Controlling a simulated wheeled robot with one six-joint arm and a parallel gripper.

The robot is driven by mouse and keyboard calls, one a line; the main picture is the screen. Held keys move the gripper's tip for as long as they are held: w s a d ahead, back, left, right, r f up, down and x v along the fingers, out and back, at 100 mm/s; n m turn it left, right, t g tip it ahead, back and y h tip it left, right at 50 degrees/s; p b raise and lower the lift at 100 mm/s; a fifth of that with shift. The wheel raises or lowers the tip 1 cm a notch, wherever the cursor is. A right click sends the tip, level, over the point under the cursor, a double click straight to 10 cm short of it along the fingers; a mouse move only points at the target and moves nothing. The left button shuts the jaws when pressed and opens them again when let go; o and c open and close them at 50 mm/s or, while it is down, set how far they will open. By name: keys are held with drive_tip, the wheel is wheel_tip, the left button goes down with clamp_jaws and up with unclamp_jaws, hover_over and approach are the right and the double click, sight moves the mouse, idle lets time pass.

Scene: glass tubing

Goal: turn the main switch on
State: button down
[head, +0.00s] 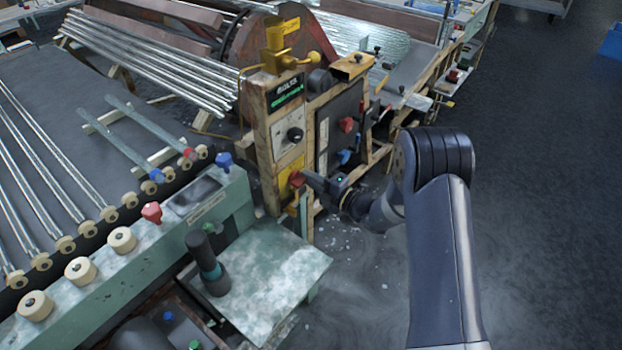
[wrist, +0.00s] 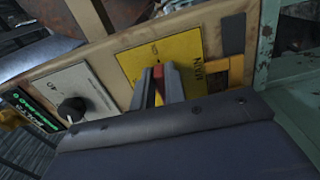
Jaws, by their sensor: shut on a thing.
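The main switch is a red handle (head: 296,178) on a yellow plate (head: 288,162), low on the wooden-framed control cabinet. In the wrist view the red handle (wrist: 159,72) stands in front of the yellow plate (wrist: 195,60), which is marked "MAIN". My gripper (head: 303,179) reaches in from the right. In the wrist view its two fingers (wrist: 159,82) lie on either side of the red handle and are shut on it. The lower part of the handle is hidden between the fingers. I cannot read the switch's position markings clearly.
A black knob (head: 295,134) on a white plate sits above the yellow plate. A brass valve (head: 284,48) tops the cabinet. A green bench (head: 265,283) with a dark upright tool (head: 207,265) stands below left. Open floor (head: 550,220) lies to the right.

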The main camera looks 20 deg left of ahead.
drive_tip(key=c, duration=1.4)
unclamp_jaws()
drive_tip(key=shift+c, duration=0.2)
drive_tip(key=b+v, duration=0.1)
drive_tip(key=v, duration=0.9)
drive_tip(key=shift+s+d, duration=0.15)
drive_tip(key=shift+d, duration=0.2)
drive_tip(key=shift+f, duration=0.1)
drive_tip(key=p+x, duration=0.1)
drive_tip(key=x, duration=0.9)
drive_tip(key=shift+w+a, duration=0.2)
drive_tip(key=shift+a, duration=0.15)
